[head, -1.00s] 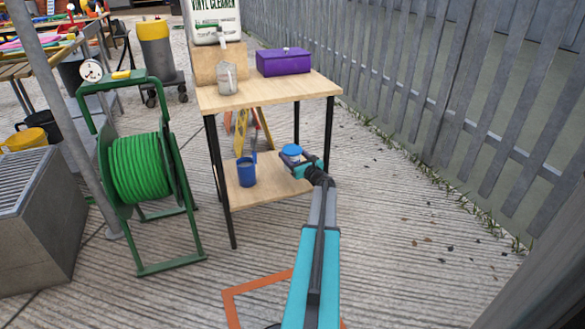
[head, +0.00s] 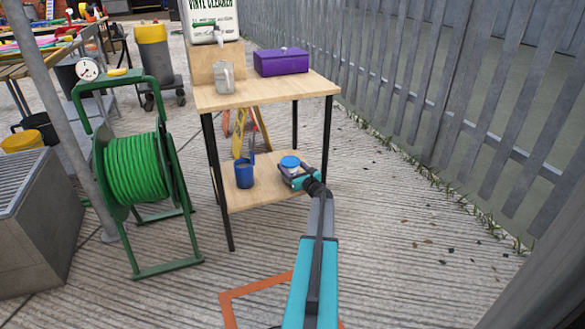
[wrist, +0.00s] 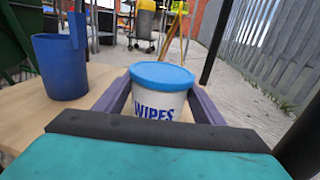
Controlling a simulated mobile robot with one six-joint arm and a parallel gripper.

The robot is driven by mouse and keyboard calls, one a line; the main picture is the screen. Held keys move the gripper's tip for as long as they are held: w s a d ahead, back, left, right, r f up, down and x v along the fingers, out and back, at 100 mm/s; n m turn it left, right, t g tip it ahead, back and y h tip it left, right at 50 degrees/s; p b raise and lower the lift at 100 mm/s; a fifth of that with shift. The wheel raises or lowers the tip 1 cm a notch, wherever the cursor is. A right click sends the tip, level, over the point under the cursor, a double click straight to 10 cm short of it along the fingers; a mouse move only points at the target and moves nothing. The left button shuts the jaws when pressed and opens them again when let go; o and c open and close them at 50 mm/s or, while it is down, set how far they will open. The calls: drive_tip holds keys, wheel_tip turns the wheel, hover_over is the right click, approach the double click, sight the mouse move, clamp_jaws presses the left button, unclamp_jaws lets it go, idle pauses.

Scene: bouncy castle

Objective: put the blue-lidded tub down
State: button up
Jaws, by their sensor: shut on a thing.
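The blue-lidded tub (wrist: 160,100) is white with "WIPES" printed on it and stands upright between the fingers of my gripper (wrist: 158,108) in the wrist view. My gripper is shut on it. In the head view the tub's blue lid (head: 290,162) shows at the end of my arm, at the lower shelf (head: 262,176) of the wooden table. My gripper (head: 291,172) is at the shelf's right part. The tub's base is hidden behind my gripper, so I cannot tell whether it touches the shelf.
A blue jug (head: 244,173) stands on the lower shelf, left of the tub; it also shows in the wrist view (wrist: 62,68). The tabletop above (head: 270,92) carries a metal jug (head: 224,78) and a purple box (head: 281,61). Black table legs (head: 326,135) stand at the corners.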

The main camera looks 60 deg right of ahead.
idle(0.3)
drive_tip(key=o, duration=1.3)
drive_tip(key=shift+f, duration=0.1)
drive_tip(key=shift+r, duration=0.2)
drive_tip(key=p+v, duration=0.3)
drive_tip(key=v, duration=0.9)
drive_tip(key=shift+p, duration=0.35)
